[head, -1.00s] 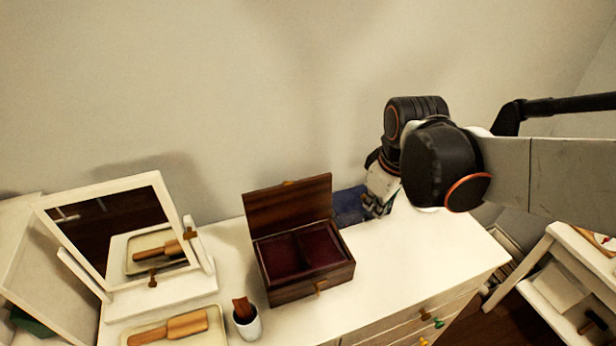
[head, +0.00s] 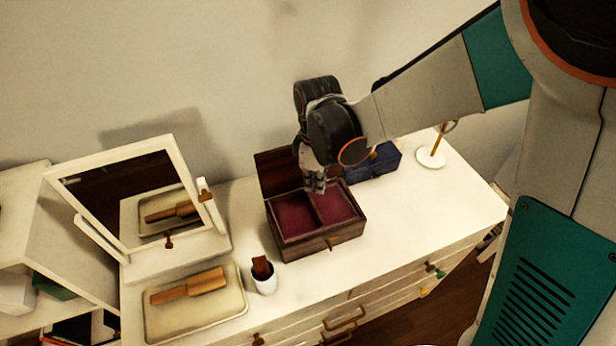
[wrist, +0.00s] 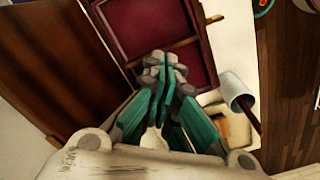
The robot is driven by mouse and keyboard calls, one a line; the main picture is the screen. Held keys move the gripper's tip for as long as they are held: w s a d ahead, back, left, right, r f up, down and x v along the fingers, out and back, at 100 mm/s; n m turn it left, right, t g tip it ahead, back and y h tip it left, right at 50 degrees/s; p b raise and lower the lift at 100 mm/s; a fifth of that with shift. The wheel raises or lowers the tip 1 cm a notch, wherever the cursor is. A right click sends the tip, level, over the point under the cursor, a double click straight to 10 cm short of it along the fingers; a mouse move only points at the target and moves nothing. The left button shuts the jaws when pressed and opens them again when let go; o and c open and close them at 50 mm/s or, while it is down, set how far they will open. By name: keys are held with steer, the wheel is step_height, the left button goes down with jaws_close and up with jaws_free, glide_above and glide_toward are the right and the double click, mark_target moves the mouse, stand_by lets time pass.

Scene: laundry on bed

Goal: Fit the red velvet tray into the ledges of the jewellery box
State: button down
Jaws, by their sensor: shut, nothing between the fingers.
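The wooden jewellery box (head: 300,248) stands on the white dresser with its lid (head: 277,170) raised at the back. The red velvet tray (head: 293,214) lies inside the box, its two compartments parted by a divider. It also shows in the wrist view (wrist: 138,22). I cannot tell whether it rests flat on the ledges, which are hidden. My gripper (head: 317,188) is over the back of the box near the divider, in front of the lid. In the wrist view my gripper (wrist: 165,62) has its fingers together and empty, covering part of the tray.
A dark blue box (head: 375,162) stands behind and right of the jewellery box. A white stand (head: 431,158) is farther right. A white cup (head: 264,282), a tray with a brush (head: 190,288) and a mirror (head: 120,200) are at left. The dresser's right front is clear.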

mark_target(314, 205)
steer(key=shift+a+f, duration=0.15)
steer(key=shift+f, duration=0.1)
steer(key=shift+f+b, duration=0.55)
steer(key=shift+f, duration=0.05)
steer(key=shift+f+b, duration=1.4)
steer(key=shift+f, duration=0.75)
steer(key=shift+f+b, duration=0.35)
steer(key=shift+f, duration=0.05)
steer(key=shift+s+r, duration=0.1)
